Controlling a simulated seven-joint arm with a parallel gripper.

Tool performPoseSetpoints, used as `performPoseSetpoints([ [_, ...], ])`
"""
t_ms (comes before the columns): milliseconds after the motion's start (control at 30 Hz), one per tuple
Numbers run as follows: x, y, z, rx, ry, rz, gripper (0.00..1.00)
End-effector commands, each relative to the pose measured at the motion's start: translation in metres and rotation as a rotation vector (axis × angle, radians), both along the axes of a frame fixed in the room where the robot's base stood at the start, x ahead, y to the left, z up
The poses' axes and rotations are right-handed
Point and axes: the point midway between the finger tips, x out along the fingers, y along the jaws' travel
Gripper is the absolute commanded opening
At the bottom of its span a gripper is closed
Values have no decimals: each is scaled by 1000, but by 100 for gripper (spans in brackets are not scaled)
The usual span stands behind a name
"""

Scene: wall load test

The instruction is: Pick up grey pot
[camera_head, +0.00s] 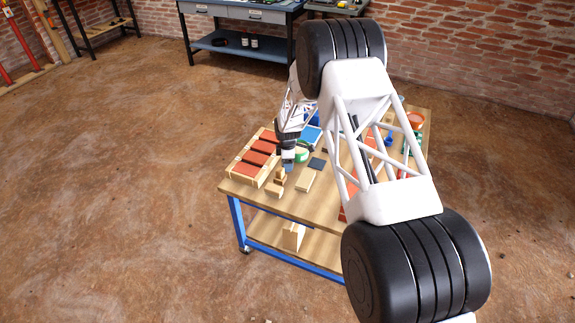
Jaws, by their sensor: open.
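I cannot pick out a grey pot on the wooden-topped table (235,188); my arm covers much of the table's middle and right. My gripper (288,167) points down over the left part of the table, just right of a wooden tray (238,177) of red bricks. It is open, and I see nothing held in it. Small wooden blocks (276,185) lie just below and left of the gripper in the picture. Whether it touches them is too small to tell.
A green-and-white round item (303,153), a dark flat square (317,163) and a blue item (310,136) lie close to the gripper's right. An orange round item (415,119) is at the far right. A workbench (240,12) stands behind. The floor at left is clear.

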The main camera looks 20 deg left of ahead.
Motion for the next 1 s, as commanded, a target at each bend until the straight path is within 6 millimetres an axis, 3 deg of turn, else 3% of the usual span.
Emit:
performPoseSetpoints([
  [300,0,0,0,0,0,0,65],
  [533,0,0,0,0,0,0,32],
  [1000,0,0,10,0,-1,0,31],
])
